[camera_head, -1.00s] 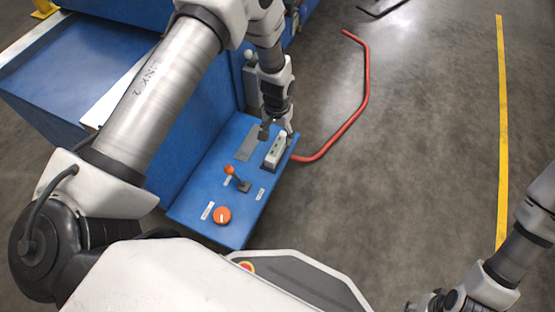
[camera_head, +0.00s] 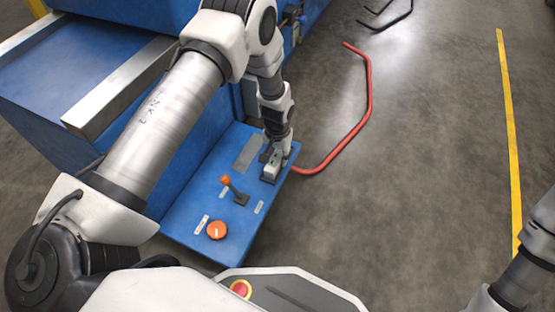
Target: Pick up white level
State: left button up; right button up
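The white level (camera_head: 271,171) is a small pale block with a green spot, lying near the right end of the blue panel (camera_head: 180,232). My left gripper (camera_head: 275,158) points down at the level's far part, with its fingers about the level. Whether the fingers press on it is too small to tell. The gripper hides part of the level, which still appears to rest on the panel. Only part of my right arm shows at the lower right edge, and its gripper is out of view.
An orange-knobbed lever (camera_head: 226,181) and an orange round knob (camera_head: 217,231) stand on the panel, nearer than the level. A red rail (camera_head: 362,118) curves over the floor to the right. Open grey floor reaches to a yellow line (camera_head: 507,120).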

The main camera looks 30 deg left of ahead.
pick_arm(q)
grip_shut()
jog(key=shift+r, duration=0.15)
